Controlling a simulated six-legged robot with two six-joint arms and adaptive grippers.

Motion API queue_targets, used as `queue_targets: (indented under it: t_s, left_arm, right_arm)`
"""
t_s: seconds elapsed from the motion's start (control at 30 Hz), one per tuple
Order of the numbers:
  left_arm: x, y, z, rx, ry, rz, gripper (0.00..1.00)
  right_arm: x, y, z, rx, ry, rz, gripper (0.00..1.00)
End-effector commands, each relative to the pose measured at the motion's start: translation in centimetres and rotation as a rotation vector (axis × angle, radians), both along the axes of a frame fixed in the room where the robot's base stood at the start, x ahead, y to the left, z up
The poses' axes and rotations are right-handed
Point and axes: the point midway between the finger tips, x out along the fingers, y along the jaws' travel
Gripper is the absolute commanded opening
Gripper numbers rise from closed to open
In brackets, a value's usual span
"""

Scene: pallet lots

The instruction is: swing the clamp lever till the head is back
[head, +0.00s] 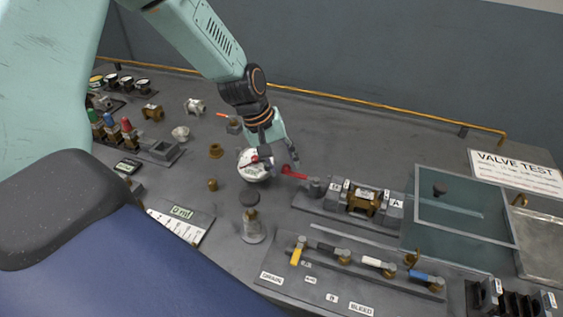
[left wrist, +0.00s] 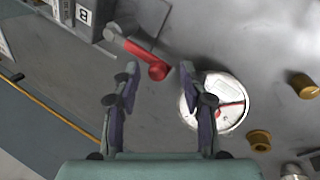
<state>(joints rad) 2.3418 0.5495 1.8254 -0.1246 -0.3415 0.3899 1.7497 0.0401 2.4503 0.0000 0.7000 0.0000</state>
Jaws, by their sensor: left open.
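The red clamp lever (head: 296,175) sticks out to the left from the left end of a grey clamp fixture (head: 318,203). It also shows in the left wrist view (left wrist: 143,56), its round red knob towards me. A brass valve body (head: 362,203) sits in the fixture between grey blocks with letter labels. I cannot tell whether the clamp's head touches it. My left gripper (head: 276,152) is open and empty, above and just left of the lever's knob. In the left wrist view the knob lies between the fingertips (left wrist: 158,70), apart from both. My right gripper is not in view.
A white round gauge (head: 252,166) lies close under the left gripper, partly behind a finger. A grey weight-like piece (head: 252,228) and a panel of coloured handles (head: 345,265) stand nearer. A glass-lidded tray (head: 465,205) is at right. The bench behind the fixture is clear.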

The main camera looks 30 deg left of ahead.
Motion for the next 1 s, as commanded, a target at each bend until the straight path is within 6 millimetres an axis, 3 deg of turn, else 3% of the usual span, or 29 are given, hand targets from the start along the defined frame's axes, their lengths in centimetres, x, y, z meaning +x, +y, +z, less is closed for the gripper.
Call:
queue_targets:
  t_s: [0.5,1.0]
  left_arm:
    - [0.03,0.01,0.03,0.001,-0.001,0.000,0.01]
    - [0.08,0.03,0.04,0.001,-0.002,0.003,0.00]
  right_arm:
    - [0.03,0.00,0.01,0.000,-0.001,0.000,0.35]
    - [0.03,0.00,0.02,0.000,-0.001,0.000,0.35]
